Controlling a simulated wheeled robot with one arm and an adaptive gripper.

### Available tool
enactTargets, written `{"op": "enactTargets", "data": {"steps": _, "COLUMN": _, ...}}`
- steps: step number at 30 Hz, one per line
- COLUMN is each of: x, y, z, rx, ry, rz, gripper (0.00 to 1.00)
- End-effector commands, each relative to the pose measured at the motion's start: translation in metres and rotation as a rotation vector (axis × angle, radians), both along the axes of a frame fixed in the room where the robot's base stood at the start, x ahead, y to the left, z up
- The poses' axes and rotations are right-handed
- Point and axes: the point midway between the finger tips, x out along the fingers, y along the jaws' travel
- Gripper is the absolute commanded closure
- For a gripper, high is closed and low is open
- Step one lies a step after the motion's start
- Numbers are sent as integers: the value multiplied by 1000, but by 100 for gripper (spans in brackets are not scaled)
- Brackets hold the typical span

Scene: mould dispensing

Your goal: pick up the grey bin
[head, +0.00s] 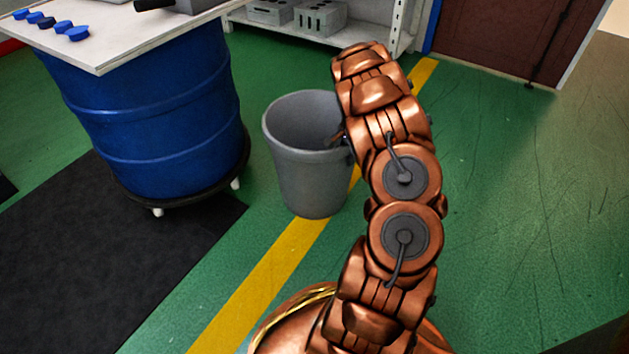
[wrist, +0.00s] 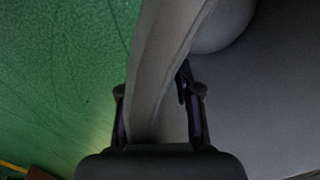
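The grey bin (head: 305,165) stands upright on the green floor, over the yellow line and right of the blue drum. My copper-coloured arm covers part of its right side in the head view. My gripper (head: 342,138) is at the bin's right rim, mostly hidden behind the arm. In the wrist view the bin's rim (wrist: 150,75) runs between the two dark fingers of my gripper (wrist: 159,92). The fingers are apart, one on each side of the rim, with a visible gap on the inner side. The bin's inside (wrist: 265,90) fills the right of that view.
The blue drum (head: 150,110) on a wheeled base stands left of the bin, with a white board (head: 110,40) and several blue caps on top. A white shelf (head: 385,40) with grey blocks stands behind. A black mat (head: 90,260) lies front left. The floor at right is clear.

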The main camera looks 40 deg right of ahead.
Motion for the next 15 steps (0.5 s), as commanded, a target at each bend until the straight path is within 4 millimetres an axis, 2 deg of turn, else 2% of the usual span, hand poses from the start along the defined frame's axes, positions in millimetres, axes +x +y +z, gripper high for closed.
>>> {"op": "enactTargets", "data": {"steps": 15, "x": 0, "y": 0, "z": -4, "rx": 1, "ry": 1, "rz": -1, "gripper": 67}}
